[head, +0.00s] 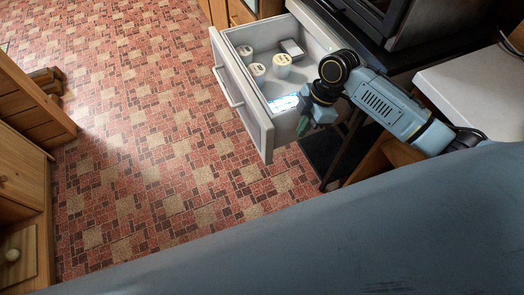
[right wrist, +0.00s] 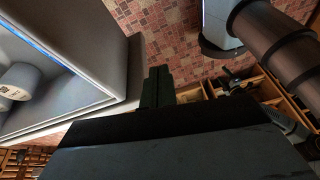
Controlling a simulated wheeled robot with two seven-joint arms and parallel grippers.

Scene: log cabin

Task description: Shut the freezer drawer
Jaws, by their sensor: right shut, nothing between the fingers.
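The freezer drawer (head: 240,88) stands pulled out, its pale front panel and bar handle (head: 229,87) facing left in the head view. It holds several white tubs (head: 282,66) and a small grey box (head: 291,49). My right gripper (head: 304,126) is beside the drawer's near side wall, behind the front panel. Its dark fingers (right wrist: 157,84) are shut and empty, close to the drawer's edge; I cannot tell whether they touch it. My left gripper is not in view.
A dark appliance (head: 372,18) stands above and behind the drawer. A white-topped counter (head: 480,85) is at the right. Wooden furniture (head: 22,180) lines the left edge. The patterned floor (head: 150,130) in front of the drawer is clear.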

